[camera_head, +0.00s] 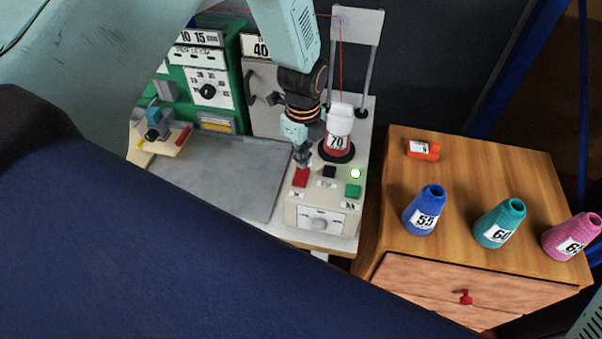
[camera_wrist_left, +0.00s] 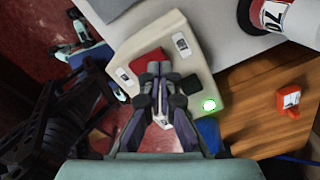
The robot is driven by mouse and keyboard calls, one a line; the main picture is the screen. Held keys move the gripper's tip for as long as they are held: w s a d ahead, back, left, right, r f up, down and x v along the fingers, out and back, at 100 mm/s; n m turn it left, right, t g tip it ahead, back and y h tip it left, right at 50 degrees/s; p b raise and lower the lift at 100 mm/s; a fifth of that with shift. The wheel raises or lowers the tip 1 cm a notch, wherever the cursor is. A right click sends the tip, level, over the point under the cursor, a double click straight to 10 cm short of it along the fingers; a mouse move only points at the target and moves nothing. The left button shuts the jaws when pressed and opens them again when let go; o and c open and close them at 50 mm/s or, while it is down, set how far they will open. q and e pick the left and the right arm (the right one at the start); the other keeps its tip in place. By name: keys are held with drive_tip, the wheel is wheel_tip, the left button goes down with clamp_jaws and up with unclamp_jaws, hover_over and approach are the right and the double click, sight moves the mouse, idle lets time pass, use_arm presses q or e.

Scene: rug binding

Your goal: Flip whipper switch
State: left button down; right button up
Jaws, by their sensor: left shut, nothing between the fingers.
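The labels are too small to read, so I cannot tell which switch is the whipper switch. My left gripper (camera_head: 302,156) is shut and empty, pointing down just above the red switch. In the left wrist view my left gripper (camera_wrist_left: 160,70) overlaps the lower edge of the red switch (camera_wrist_left: 147,58); I cannot tell whether they touch. My right gripper is out of view.
A red cone marked 70 (camera_head: 338,146) stands close behind the box. A grey metal plate (camera_head: 235,165) lies left of it. A wooden cabinet (camera_head: 480,165) to the right holds a blue cone (camera_head: 425,210), a teal cone (camera_head: 500,223), a pink cone (camera_head: 571,237) and an orange item (camera_head: 423,150).

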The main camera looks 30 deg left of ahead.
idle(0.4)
use_arm(q)
drive_tip(key=shift+f+b, duration=0.65)
drive_tip(key=shift+f, duration=0.4)
idle(0.5)
drive_tip(key=shift+r+p, duration=3.15)
drive_tip(key=shift+r, duration=0.5)
drive_tip(key=shift+f, duration=0.15)
